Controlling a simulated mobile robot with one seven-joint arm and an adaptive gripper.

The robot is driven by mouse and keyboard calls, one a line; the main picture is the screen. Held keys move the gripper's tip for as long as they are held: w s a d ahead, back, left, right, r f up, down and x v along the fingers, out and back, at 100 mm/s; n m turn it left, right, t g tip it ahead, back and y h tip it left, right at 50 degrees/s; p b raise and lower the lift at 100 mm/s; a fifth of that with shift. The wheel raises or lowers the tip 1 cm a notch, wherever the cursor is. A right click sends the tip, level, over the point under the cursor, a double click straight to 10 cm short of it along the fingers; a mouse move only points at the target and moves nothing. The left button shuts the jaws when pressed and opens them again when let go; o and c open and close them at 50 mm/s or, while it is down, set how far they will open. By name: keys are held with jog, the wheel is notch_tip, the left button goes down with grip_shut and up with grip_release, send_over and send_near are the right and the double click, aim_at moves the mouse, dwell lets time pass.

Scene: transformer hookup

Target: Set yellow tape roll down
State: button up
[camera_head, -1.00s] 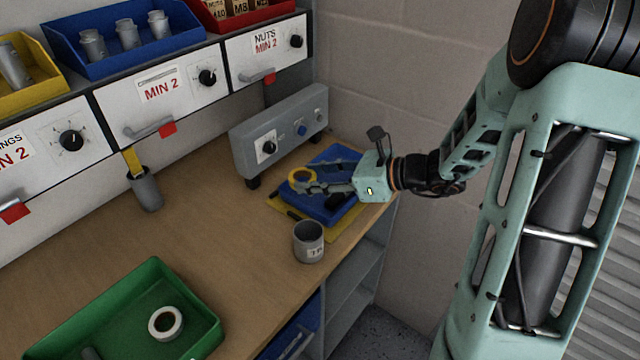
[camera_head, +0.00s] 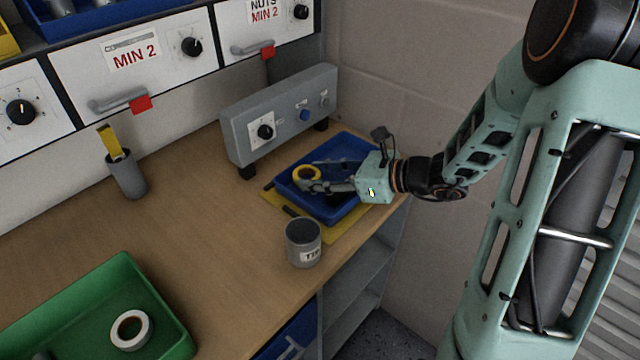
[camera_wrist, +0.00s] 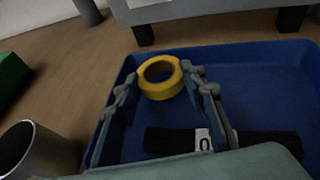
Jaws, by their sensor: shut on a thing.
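The yellow tape roll (camera_head: 306,174) is between the fingertips of my gripper (camera_head: 308,183), which is shut on it. In the wrist view the yellow tape roll (camera_wrist: 160,78) sits between the two fingers (camera_wrist: 164,88), over the left back part of the blue tray (camera_wrist: 260,75). In the head view the blue tray (camera_head: 333,214) lies under my gripper, on a yellow mat (camera_head: 271,198). I cannot tell whether the roll touches the tray floor.
A grey cup (camera_head: 303,246) stands in front. A grey control box (camera_head: 280,118) stands behind. A green tray (camera_head: 125,275) holds a white roll (camera_head: 131,329). The middle bench top is clear.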

jog(key=shift+s+f+b, duration=0.1)
jog(key=shift+f+b, duration=0.25)
jog(key=shift+f, duration=0.55)
jog(key=shift+f, duration=0.1)
jog(key=o, duration=1.2)
jog(key=shift+c, duration=0.2)
jog(key=shift+r, duration=0.25)
jog(key=p+v, duration=0.2)
jog(key=v, duration=1)
